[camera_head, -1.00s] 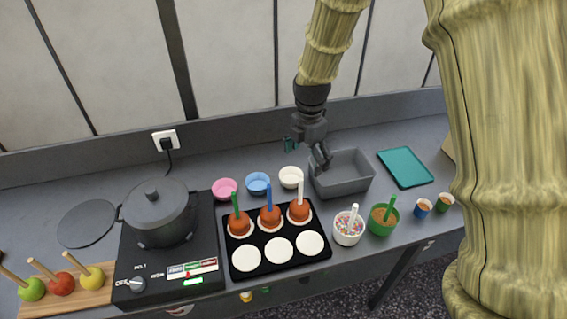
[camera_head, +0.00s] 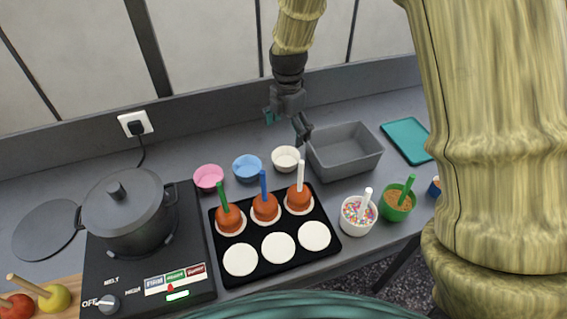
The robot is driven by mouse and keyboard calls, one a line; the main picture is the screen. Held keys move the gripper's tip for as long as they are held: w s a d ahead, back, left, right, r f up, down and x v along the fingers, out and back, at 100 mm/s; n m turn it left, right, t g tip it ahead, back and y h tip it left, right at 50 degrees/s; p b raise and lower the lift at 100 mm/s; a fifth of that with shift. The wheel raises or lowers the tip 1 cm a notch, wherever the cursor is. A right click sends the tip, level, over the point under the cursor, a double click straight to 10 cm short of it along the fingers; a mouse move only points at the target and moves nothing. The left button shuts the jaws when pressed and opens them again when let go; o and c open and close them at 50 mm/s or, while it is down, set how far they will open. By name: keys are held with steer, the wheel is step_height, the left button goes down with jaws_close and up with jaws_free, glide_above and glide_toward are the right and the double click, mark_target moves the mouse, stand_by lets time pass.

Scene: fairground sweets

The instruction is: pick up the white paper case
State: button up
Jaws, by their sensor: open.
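The white paper case (camera_head: 286,159) is a small round cup at the back of the counter, right of the blue paper case (camera_head: 247,168) and the pink paper case (camera_head: 208,178). It stands close to the left side of the grey bin. My gripper (camera_head: 284,129) hangs above and behind the white case, apart from it. It is open and empty. One finger shows at the left and the other at the right, near the bin's corner.
A grey bin (camera_head: 346,166) stands just right of the case. In front, a black tray (camera_head: 288,268) holds three caramel apples with upright sticks. A pot (camera_head: 133,203) on a hot plate is at left; sprinkle cup (camera_head: 350,223) and green cup (camera_head: 389,207) at right.

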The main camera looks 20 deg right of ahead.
steer(key=p, duration=0.1)
glide_above(286, 163)
steer(key=f, duration=0.5)
steer(key=shift+w+d+f, duration=0.1)
steer(key=shift+w+d, duration=0.2)
steer(key=shift+d, duration=0.1)
steer(key=shift+s+a+f+p, duration=0.2)
steer(key=shift+a+f+p, duration=0.05)
steer(key=shift+f+p, duration=0.45)
steer(key=shift+a+f+p, duration=0.15)
steer(key=shift+f+p, duration=0.45)
steer(key=shift+f, duration=1.45)
steer(key=c, duration=0.9)
